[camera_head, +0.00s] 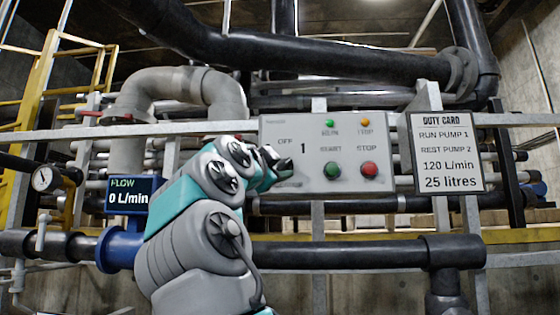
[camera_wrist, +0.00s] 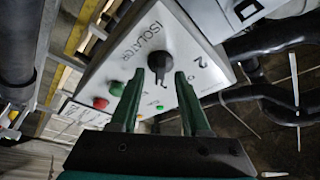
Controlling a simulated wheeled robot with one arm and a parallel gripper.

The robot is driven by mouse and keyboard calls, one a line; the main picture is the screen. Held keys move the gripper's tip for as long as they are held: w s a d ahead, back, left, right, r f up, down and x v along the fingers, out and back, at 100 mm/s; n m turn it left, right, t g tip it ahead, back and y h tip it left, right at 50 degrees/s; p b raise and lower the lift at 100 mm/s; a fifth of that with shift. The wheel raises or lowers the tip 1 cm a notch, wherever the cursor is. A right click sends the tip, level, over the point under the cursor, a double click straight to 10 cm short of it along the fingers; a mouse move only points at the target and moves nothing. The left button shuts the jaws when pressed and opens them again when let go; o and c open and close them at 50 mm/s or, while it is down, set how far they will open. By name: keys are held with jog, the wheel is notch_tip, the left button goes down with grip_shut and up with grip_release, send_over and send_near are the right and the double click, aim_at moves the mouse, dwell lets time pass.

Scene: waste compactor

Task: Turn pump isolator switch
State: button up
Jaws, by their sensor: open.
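The isolator switch is a dark round knob (camera_wrist: 160,60) on a pale grey panel (camera_wrist: 110,70) in the wrist view, beside the word ISOLATOR and the number 2. My gripper (camera_wrist: 159,74) is open, with its two green fingers pointing at the knob and one fingertip on each side of it in the picture. I cannot tell whether they touch it. In the head view the panel (camera_head: 345,125) shows OFF, 1, RUN and TRIP lights and START and STOP buttons. My arm hides its lower left and the knob there.
The green START button (camera_head: 332,170) and red STOP button (camera_head: 369,169) sit right of my gripper. A duty card (camera_head: 447,152) hangs further right, reading RUN PUMP 1, REST PUMP 2. A flow display (camera_head: 128,196) reads 0 L/min. Pipes run above and below the panel.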

jog(key=shift+w+d+r, duration=0.1)
jog(key=shift+w+d, duration=0.05)
jog(key=shift+w, duration=0.35)
grip_shut()
